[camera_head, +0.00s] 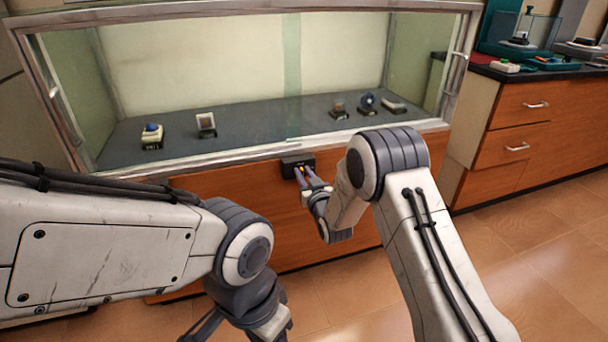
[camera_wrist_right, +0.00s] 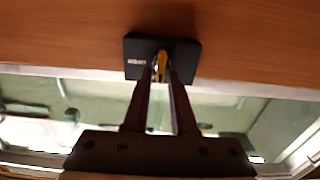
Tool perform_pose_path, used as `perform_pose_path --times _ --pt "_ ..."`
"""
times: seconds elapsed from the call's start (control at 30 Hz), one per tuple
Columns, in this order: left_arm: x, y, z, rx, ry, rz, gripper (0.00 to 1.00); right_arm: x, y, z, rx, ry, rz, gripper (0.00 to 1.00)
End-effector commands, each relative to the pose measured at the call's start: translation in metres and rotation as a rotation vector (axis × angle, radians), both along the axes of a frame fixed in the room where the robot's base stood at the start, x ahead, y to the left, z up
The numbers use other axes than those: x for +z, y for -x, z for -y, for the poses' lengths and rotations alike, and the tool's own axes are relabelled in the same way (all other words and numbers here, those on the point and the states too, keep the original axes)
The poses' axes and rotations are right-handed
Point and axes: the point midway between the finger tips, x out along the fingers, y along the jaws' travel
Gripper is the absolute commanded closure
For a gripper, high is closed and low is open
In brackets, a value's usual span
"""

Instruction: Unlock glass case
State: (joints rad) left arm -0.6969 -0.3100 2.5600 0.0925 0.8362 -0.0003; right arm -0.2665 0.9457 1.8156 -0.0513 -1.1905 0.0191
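The glass case (camera_head: 280,139) has a metal frame and stands on a wooden base. A small black lock box (camera_head: 297,160) sits on the wood just below the glass; it also shows in the right wrist view (camera_wrist_right: 188,52). My right gripper (camera_head: 304,171) is at the front of this box. Its fingers are shut on a small yellow piece, which looks like a key (camera_wrist_right: 161,66), at the box's face. I cannot tell how deep the piece sits in the box. My left gripper (camera_head: 205,326) hangs low at the bottom edge, partly cut off, away from the case.
Several small exhibits, such as one with a blue ball (camera_head: 152,132) and a round dark one (camera_head: 368,102), stand inside behind the glass. A wooden drawer cabinet (camera_head: 520,110) with items on top is at the right. The tiled floor (camera_head: 540,240) is clear there.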

Motion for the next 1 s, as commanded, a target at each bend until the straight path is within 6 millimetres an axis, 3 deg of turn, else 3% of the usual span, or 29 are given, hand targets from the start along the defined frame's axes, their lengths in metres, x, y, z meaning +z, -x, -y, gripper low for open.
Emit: perform_pose_path --times 0.57,1.0 --pt "0.0 0.0 0.0 0.0 0.0 0.0 0.5 0.0 -0.0002 0.0014 0.0 -0.079 -0.026 1.0" --pt "0.0002 0.0 0.0 0.0 0.0 0.0 0.5 -0.0012 -0.002 0.0064 -0.001 -0.428 -0.138 1.0"
